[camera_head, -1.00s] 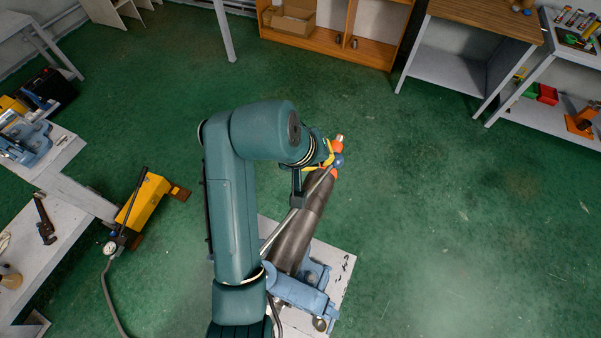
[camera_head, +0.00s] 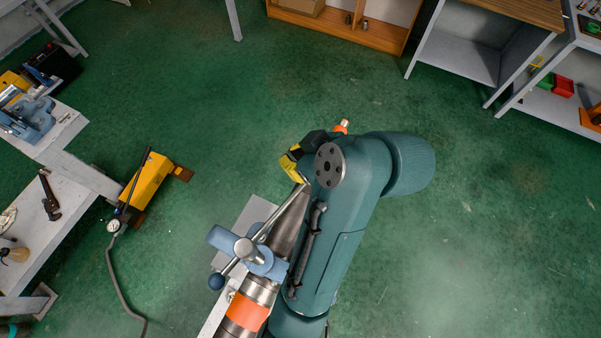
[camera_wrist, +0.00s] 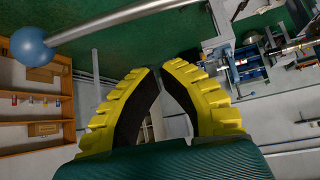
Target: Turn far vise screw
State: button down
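A blue vise (camera_head: 268,263) clamps a grey metal pipe (camera_head: 288,228). Its screw has a round head (camera_head: 246,249) crossed by a metal bar handle (camera_head: 231,266) with a blue ball (camera_head: 217,282) at the lower-left end. The bar's other end reaches up beside my gripper (camera_head: 287,172), where its tip is hidden. In the wrist view, a bar with a blue ball (camera_wrist: 31,46) crosses the upper left, beyond and beside my fingers. My gripper's yellow and black fingers (camera_wrist: 159,70) lean together at the tips with nothing held between them. I cannot tell whether they touch the bar.
A yellow hand pump (camera_head: 145,190) with a hose stands on the green floor at left. A workbench (camera_head: 60,225) with tools is farther left. Shelves (camera_head: 465,60) stand at the back right. An orange tip (camera_head: 341,127) shows behind my arm. The floor at right is clear.

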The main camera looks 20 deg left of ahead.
jog(key=f, duration=0.1)
jog(key=d+f, duration=0.1)
jog(key=f+p, duration=0.1)
jog(key=shift+s+d+f, duration=0.1)
jog(key=shift+s+d, duration=0.1)
jog(key=shift+d, duration=0.05)
jog(key=shift+w, duration=0.1)
